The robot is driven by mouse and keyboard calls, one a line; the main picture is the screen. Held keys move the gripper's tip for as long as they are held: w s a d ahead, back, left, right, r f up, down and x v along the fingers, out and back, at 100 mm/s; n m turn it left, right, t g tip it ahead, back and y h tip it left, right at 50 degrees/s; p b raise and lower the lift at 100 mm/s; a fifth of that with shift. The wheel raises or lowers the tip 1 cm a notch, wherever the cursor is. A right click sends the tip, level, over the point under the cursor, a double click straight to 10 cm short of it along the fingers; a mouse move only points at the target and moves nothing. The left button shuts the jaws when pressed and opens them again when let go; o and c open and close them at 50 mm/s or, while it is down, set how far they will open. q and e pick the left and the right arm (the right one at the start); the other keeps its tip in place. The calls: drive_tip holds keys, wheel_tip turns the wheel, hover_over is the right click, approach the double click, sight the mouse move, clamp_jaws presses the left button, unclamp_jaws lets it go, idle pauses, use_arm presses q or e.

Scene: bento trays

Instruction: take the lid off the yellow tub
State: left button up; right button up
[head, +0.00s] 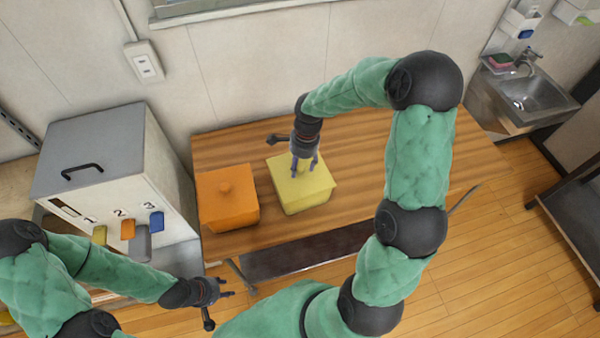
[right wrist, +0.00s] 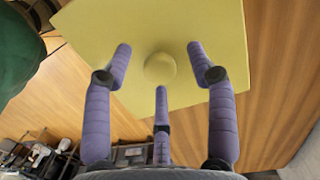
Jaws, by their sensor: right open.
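The yellow tub (head: 305,204) stands on the wooden table with its yellow lid (head: 318,181) on top. In the right wrist view the lid (right wrist: 110,50) fills the upper middle, with its round yellow knob (right wrist: 160,68) at the centre. My right gripper (head: 303,172) is just above the lid, pointing down. Its purple fingers (right wrist: 160,75) are open and spread around the knob, with gaps on each side. My left gripper (head: 226,288) is low at the left, off the table's front, apart from the tub. Its fingers look spread and empty.
An orange lidded tub (head: 228,205) stands close left of the yellow one. A grey and white numbered dispenser box (head: 110,185) is further left. The wooden table (head: 350,150) is clear to the right. A wall rises behind, and a sink (head: 530,95) is far right.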

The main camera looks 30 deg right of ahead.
drive_tip(key=shift+c, duration=0.3)
clamp_jaws()
